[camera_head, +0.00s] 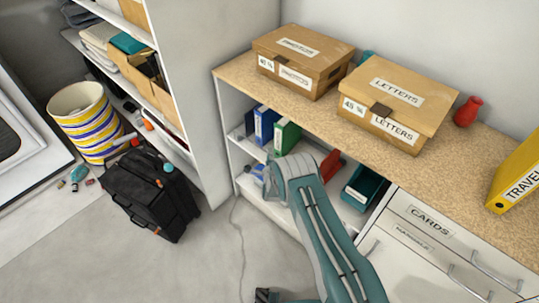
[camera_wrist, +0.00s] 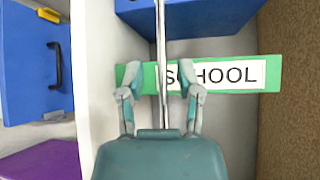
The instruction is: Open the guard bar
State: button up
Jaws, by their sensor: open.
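A thin metal bar (camera_wrist: 161,45), which looks like the guard bar, runs vertically through the wrist view in front of a green SCHOOL binder (camera_wrist: 262,75). My gripper (camera_wrist: 160,90) is open, with one finger on each side of the bar. I cannot tell whether either finger touches it. In the head view my arm reaches to the open shelf (camera_head: 235,150) under the wooden counter. There the bar cannot be made out clearly, and my fingertips are mostly hidden by the arm.
Blue (camera_head: 265,125) and green (camera_head: 287,137) binders stand in the shelf. A teal box (camera_head: 364,188) and drawers (camera_head: 425,225) are to the right.

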jog(key=shift+w, duration=0.2)
grip_shut()
jog(key=shift+s+a+f, duration=0.1)
jog(key=shift+s+a+f+n+t+y, duration=0.45)
jog(key=shift+s+n+t+y, duration=0.2)
jog(key=shift+n+t, duration=0.7)
jog(key=shift+s+a+f+n+t+y, duration=0.45)
jog(key=shift+s+n+t+y, duration=0.3)
jog(key=shift+n, duration=1.05)
jog(key=shift+s+a+f+n+t+y, duration=0.4)
jog(key=shift+n+t+y, duration=0.2)
jog(key=shift+n+t, duration=0.8)
jog(key=shift+n, duration=0.55)
